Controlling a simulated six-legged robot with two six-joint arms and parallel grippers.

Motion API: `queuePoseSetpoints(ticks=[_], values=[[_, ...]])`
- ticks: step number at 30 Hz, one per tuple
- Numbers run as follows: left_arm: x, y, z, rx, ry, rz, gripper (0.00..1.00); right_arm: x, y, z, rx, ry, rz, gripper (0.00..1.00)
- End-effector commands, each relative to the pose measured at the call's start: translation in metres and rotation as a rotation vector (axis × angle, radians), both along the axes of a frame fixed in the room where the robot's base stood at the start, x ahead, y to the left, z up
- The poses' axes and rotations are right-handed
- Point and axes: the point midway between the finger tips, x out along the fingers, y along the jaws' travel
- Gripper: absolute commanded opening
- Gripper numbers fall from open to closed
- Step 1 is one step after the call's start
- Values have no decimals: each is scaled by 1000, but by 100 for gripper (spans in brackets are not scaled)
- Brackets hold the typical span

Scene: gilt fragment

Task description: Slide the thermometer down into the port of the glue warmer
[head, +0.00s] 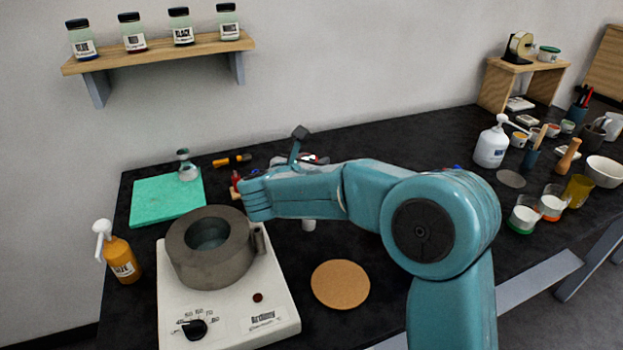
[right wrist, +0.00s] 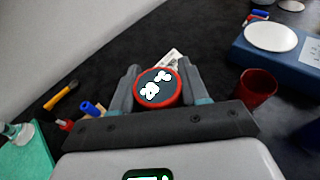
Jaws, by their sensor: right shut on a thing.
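The glue warmer (head: 205,265) is a thick grey ring-shaped pot with a hollow centre, on a white base with a dial at the front left. A small grey piece that looks like its port (head: 260,239) sticks out on the right side. The thermometer's stem is hidden. In the head view my right arm covers most of the gripper, behind and right of the warmer. My left gripper is not in view.
A green mat (head: 150,205) with a small jar lies behind the warmer, and an orange bottle (head: 121,262) stands left. A round cork mat (head: 340,285) lies right of it. Jars and cups crowd the right of the table. A shelf (head: 160,53) hangs above.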

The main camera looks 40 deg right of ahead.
Motion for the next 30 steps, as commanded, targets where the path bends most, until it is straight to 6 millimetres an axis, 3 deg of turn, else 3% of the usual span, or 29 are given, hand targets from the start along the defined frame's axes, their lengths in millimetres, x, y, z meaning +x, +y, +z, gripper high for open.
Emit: queuePoseSetpoints(ticks=[9, 15, 21, 25, 30], values=[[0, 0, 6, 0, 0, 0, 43, 0, 0, 83, 2, -6, 0, 15], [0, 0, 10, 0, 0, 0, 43, 0, 0, 123, 2, -3, 0, 15], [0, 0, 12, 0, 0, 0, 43, -3, -2, 138, -2, -4, -36, 15], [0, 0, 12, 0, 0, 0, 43, -15, -2, 125, -5, -2, -116, 15], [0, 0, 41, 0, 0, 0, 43, -32, 32, 119, -11, -7, -175, 15]])
